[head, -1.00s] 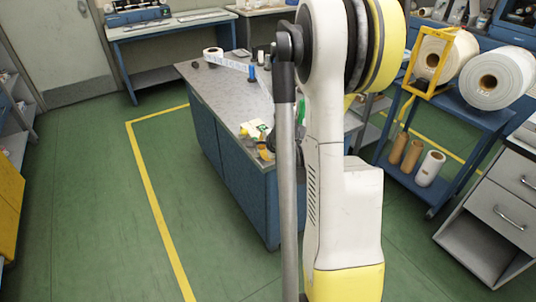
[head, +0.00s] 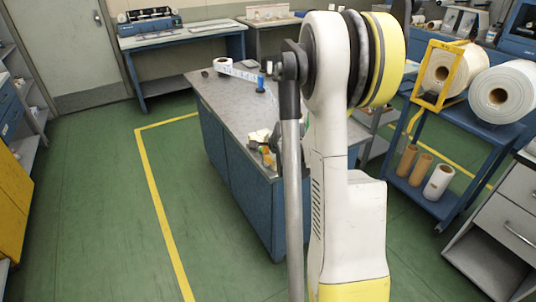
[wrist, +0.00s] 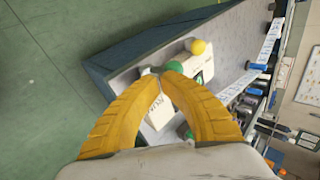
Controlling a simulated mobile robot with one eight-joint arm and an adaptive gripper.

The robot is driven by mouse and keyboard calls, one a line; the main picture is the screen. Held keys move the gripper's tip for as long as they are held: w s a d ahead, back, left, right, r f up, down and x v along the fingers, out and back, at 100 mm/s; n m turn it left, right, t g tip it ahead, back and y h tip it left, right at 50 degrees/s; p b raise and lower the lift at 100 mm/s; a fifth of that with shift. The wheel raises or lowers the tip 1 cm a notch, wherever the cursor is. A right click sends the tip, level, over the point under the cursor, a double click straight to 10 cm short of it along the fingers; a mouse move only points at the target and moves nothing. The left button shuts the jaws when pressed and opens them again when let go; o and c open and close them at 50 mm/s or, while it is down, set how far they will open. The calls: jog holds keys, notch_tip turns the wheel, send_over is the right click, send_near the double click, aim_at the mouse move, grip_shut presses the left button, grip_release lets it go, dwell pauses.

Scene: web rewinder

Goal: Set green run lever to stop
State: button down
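A pale box marked RUN (wrist: 160,108) stands on the workbench in the wrist view, partly hidden by my fingers. I cannot tell which green knob belongs to the run lever. My gripper (wrist: 161,71) has two yellow fingers, their tips nearly meeting over the box. I see nothing clearly held. In the head view my arm hides most of this area.
The grey-topped blue workbench (head: 222,88) carries a label roll (head: 222,65) with its strip running to a blue post (head: 261,83). A blue cart (head: 440,123) with white rolls stands right. Green floor left of the bench is clear.

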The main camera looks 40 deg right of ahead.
jog(key=shift+w+d+r+g+y+p, duration=0.1)
jog(key=shift+w+r+g+y+p, duration=0.15)
jog(key=shift+w+g+p, duration=0.4)
jog(key=shift+g+p, duration=0.35)
jog(key=shift+p, duration=0.05)
jog(key=shift+w+d+g+y+p, duration=0.2)
jog(key=shift+w+g+y+p, duration=0.25)
jog(key=shift+g, duration=0.35)
jog(key=shift+w, duration=0.4)
